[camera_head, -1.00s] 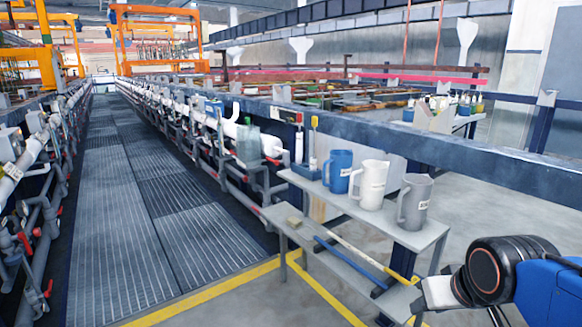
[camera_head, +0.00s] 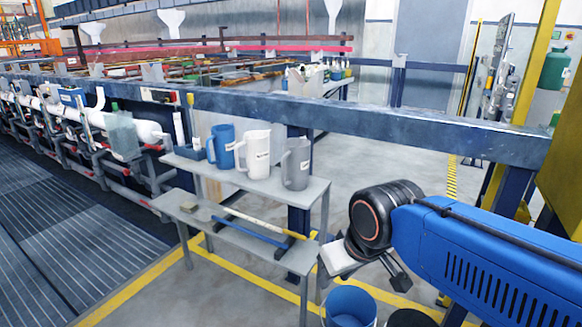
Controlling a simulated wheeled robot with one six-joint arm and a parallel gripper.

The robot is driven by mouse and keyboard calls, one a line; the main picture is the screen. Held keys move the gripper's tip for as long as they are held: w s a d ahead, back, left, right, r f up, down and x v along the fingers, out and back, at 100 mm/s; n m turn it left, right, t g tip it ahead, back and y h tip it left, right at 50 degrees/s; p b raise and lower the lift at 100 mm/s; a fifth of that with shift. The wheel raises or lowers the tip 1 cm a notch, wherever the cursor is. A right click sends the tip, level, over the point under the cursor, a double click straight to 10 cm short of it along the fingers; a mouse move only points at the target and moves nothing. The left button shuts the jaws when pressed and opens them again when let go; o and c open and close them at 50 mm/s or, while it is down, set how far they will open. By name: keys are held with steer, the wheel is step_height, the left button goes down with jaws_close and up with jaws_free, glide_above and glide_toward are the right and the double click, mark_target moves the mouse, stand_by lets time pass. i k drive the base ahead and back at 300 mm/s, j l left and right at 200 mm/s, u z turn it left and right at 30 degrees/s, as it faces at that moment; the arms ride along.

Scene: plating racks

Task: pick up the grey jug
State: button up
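The grey jug (camera_head: 296,164) stands upright at the right end of the upper shelf of a small grey table (camera_head: 312,193). Its handle is on the left side. A white jug (camera_head: 257,156) stands just left of it, and a blue jug (camera_head: 222,144) left of that. My gripper (camera_head: 398,280) is at the lower right, beyond the table's right end and lower than the jug, apart from it. Part of it is hidden behind my arm's end, so I cannot tell whether its fingers are open or shut.
Brushes or poles (camera_head: 252,220) lie on the table's lower shelf. A blue bucket (camera_head: 350,306) stands on the floor below my arm. A long dark rail (camera_head: 400,126) runs behind the table. A yellow post (camera_head: 538,66) rises at the right. Grey floor is open behind the rail.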

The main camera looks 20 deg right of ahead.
mark_target(296, 160)
steer(key=l+z, duration=0.15)
steer(key=z, duration=0.2)
steer(key=l+z, duration=0.2)
steer(key=z, duration=0.15)
steer(key=l+z, duration=0.2)
steer(key=z, duration=0.15)
